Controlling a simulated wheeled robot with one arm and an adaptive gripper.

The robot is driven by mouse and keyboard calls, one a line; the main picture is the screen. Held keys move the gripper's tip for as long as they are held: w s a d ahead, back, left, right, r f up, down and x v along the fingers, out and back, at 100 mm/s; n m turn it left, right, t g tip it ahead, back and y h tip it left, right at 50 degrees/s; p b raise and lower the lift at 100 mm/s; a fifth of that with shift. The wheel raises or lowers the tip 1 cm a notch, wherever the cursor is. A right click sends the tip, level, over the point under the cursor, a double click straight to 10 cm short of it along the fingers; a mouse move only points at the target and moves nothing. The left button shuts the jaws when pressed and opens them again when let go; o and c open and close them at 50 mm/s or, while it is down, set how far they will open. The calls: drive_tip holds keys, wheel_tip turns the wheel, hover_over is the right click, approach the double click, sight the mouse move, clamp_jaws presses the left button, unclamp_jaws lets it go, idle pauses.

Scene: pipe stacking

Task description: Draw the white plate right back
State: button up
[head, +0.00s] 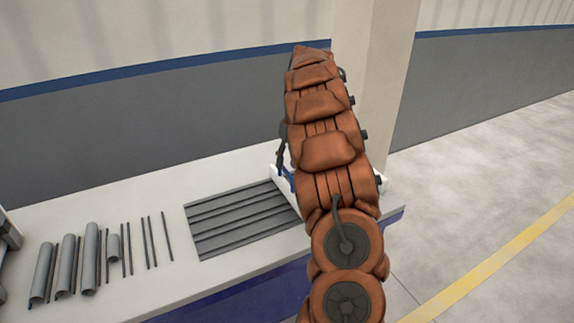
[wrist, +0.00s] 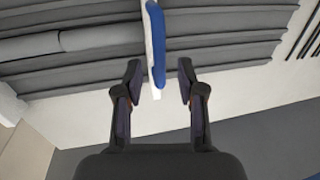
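The white plate (wrist: 149,38) has a blue face and stands on edge over the grey ribbed rack in the wrist view. Its near end lies between the two fingers of my gripper (wrist: 158,78). The gripper is open, with a gap showing on each side of the plate. In the head view a bit of the white plate (head: 284,192) shows at the right end of the ribbed rack (head: 235,220). My arm hides most of the plate and the gripper there.
Pipes and thin rods of several sizes, among them a grey pipe (head: 91,258), lie on the left of the white table (head: 150,205). In the wrist view a pipe (wrist: 30,47) lies in a groove of the rack. A pillar (head: 375,80) and wall stand behind; floor is clear at right.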

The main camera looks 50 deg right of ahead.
drive_tip(key=shift+a+f, duration=0.1)
drive_tip(key=shift+f, duration=0.65)
clamp_jaws()
